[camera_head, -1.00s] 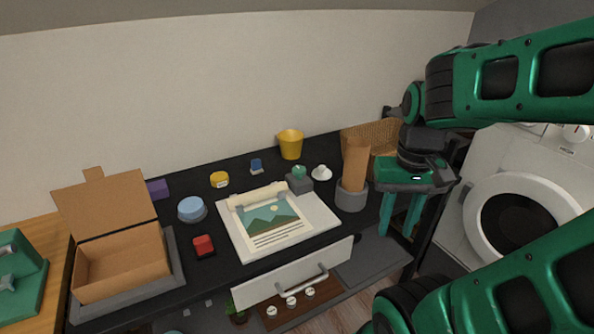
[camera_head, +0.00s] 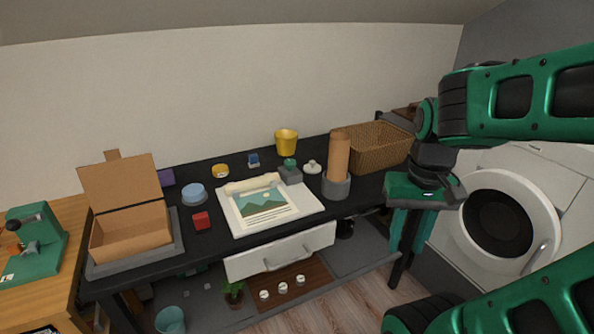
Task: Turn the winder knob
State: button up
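A white board (camera_head: 306,205) lies on the black desk with a picture sheet (camera_head: 258,203) on it, rolled at its top edge. A small green knob (camera_head: 290,163) sits on a grey block (camera_head: 291,176) at the board's upper right corner; it looks like the winder knob. My gripper (camera_head: 404,245) is to the right of the desk, well apart from the knob, with its fingers pointing down. It is empty and looks open, though the gap between the fingers is hard to see from this angle.
A brown roll stands in a grey cup (camera_head: 336,187) between the knob and my gripper. A wicker basket (camera_head: 372,150), yellow cup (camera_head: 286,142) and white-knobbed piece (camera_head: 312,167) are near. An open drawer (camera_head: 280,252) juts below; a washing machine (camera_head: 500,215) stands right.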

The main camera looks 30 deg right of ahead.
aim_at(290, 163)
jog(key=u, duration=0.45)
jog(key=i, duration=0.95)
jog(key=z, duration=0.5)
